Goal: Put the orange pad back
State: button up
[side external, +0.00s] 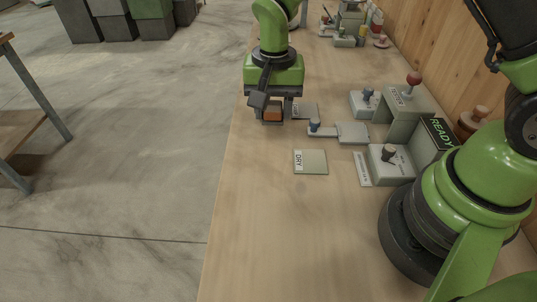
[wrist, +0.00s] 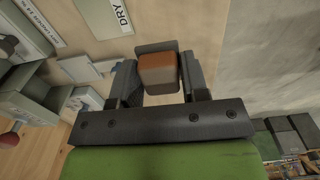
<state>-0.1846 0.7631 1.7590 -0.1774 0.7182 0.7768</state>
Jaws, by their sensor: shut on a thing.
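My gripper (side external: 271,116) is shut on the orange pad (side external: 272,114), a small block with an orange-brown face, and holds it near the left edge of the bench. In the wrist view the orange pad (wrist: 158,70) sits between the two dark fingers of my gripper (wrist: 160,78). A flat plate labelled DRY (side external: 314,162) lies nearer the camera, to the right of the pad; it also shows in the wrist view (wrist: 100,14). A second labelled plate (side external: 308,111) lies just right of my gripper, its label partly hidden. I cannot tell whether the pad touches the bench.
A blue-knobbed slider with a grey plate (side external: 352,133) stands to the right. Bare bench (side external: 280,220) lies in front of the DRY plate.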

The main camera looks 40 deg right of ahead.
send_over(268, 157)
notch_tip(268, 157, down, 5)
jog(key=shift+s+f, duration=0.1)
jog(key=shift+f, duration=2.35)
jog(key=shift+f, duration=0.1)
jog(key=o, duration=1)
jog(key=shift+c, duration=0.2)
